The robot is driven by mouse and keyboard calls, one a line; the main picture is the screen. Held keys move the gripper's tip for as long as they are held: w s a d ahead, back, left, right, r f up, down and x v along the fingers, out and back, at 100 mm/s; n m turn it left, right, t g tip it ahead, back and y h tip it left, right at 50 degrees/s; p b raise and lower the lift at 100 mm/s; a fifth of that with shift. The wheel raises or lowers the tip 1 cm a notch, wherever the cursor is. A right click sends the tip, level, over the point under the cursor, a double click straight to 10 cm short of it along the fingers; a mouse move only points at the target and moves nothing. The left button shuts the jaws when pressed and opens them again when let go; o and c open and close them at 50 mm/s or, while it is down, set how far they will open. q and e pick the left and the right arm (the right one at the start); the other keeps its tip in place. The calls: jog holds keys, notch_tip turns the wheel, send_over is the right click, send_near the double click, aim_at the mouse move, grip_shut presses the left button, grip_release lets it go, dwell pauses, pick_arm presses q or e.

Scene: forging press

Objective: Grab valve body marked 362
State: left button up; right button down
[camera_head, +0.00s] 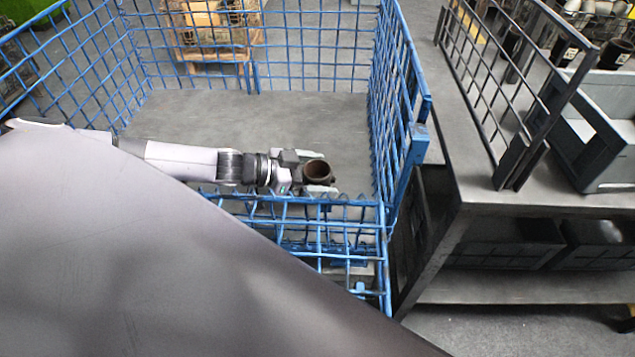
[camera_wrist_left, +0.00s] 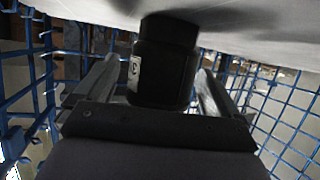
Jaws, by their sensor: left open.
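A dark, cup-shaped valve body (camera_head: 317,170) with a round open top stands inside a blue wire basket (camera_head: 412,150), near its front side. In the left wrist view the valve body (camera_wrist_left: 165,65) carries a white label on its side, seen at an angle; its number cannot be read. My left gripper (camera_head: 319,176) is open, with one finger on each side of the valve body. In the left wrist view the fingers (camera_wrist_left: 155,88) appear spread, with gaps beside the part. My right gripper is not in view.
The basket's front mesh (camera_head: 320,222) is close to my left gripper. The basket floor (camera_head: 250,120) behind is clear. At right stands a grey table (camera_head: 465,165) with a wire rack (camera_head: 510,80) and a grey crate (camera_head: 605,150). Other labelled dark parts (camera_head: 615,53) are at top right.

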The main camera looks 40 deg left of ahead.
pick_arm(q)
jog(key=c, duration=1.2)
jog(key=shift+r, duration=0.1)
jog(key=shift+c, duration=0.8)
jog(key=shift+r, duration=0.1)
